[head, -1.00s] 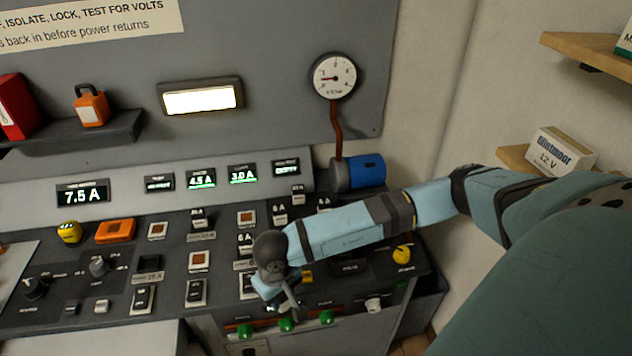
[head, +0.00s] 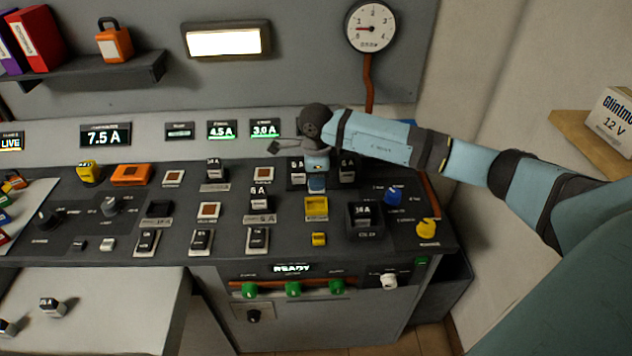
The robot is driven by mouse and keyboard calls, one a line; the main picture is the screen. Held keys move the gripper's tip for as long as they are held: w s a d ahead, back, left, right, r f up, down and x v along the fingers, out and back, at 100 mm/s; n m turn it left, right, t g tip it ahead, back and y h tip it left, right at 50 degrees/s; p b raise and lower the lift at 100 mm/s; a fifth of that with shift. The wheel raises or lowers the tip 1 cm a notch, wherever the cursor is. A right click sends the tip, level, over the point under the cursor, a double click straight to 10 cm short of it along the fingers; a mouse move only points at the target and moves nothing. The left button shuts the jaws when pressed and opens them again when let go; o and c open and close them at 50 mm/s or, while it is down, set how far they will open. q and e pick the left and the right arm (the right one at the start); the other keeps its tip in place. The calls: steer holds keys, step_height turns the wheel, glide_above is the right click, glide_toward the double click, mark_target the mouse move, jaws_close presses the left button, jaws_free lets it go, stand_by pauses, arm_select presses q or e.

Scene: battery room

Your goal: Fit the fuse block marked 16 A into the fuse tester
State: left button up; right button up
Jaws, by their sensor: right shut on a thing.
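My right gripper (head: 317,181) is at the rear right of the console, pointing down between two fuse blocks that look marked 6 A, the left one (head: 297,171) and the right one (head: 347,169). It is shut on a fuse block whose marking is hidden. Another block (head: 362,213), whose marking looks like 14 A or 16 A, stands in a dark socket (head: 366,235). I cannot read which fixture is the fuse tester. My left gripper is out of view.
Several more blocks and sockets fill the console, including a 6 A block (head: 258,193). A yellow knob (head: 427,229) and a blue knob (head: 393,195) stand at the right. A READY display (head: 291,268) is on the front panel. A shelf (head: 90,75) juts out at upper left.

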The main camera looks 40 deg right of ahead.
steer(key=shift+f+b, duration=1.35)
steer(key=shift+f, duration=1.5)
steer(key=shift+b, duration=0.35)
steer(key=shift+f+b, duration=0.5)
steer(key=shift+f, duration=0.1)
steer(key=o, duration=0.7)
steer(key=shift+c, duration=0.2)
steer(key=shift+r, duration=0.1)
